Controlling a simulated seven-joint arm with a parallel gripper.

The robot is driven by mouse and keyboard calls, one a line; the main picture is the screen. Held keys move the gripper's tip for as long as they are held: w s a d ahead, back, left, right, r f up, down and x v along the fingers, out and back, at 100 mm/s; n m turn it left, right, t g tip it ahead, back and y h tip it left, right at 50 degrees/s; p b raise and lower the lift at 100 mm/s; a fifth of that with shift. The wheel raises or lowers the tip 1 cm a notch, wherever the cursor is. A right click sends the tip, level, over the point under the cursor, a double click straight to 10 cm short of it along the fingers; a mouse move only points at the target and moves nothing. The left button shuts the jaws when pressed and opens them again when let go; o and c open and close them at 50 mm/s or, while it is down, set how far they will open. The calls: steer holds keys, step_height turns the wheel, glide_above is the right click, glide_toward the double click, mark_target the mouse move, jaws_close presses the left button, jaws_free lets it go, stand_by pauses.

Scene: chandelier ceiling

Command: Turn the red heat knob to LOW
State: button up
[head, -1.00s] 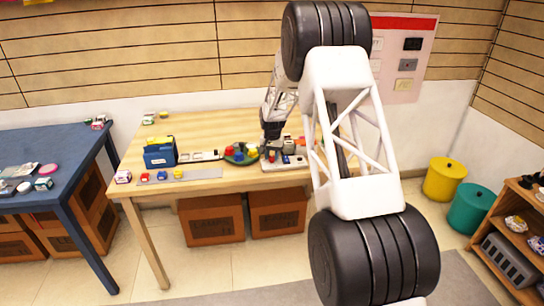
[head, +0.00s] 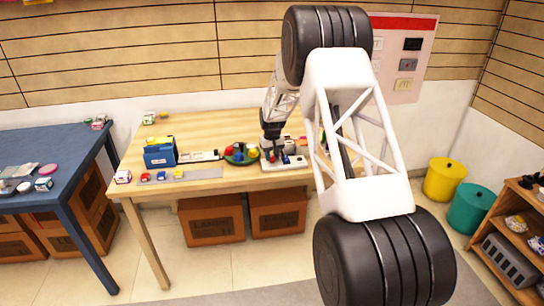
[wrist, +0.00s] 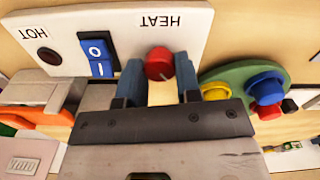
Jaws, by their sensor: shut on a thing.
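The red heat knob (wrist: 159,62) sits on a white panel (wrist: 225,20) in the wrist view, beside the upside-down word HEAT. A pale pointer mark shows on it, but its setting cannot be read and no LOW label is visible. My gripper (wrist: 160,76) has one blue-grey finger on each side of the knob and is shut on it. In the head view, my gripper (head: 272,156) is down at the panel (head: 284,167) near the table's front edge; it hides the knob there.
A blue rocker switch (wrist: 97,55) and a dark HOT lamp (wrist: 50,56) share the panel. A green plate (head: 238,160) with coloured pieces is close by. A blue box (head: 160,155) stands farther left on the wooden table (head: 210,125). The table's back is mostly clear.

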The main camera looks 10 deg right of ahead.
mark_target(272, 157)
steer(key=shift+n, duration=1.2)
steer(key=shift+f, duration=0.1)
steer(key=o, duration=0.9)
steer(key=shift+r, duration=0.2)
steer(key=shift+r, duration=3.75)
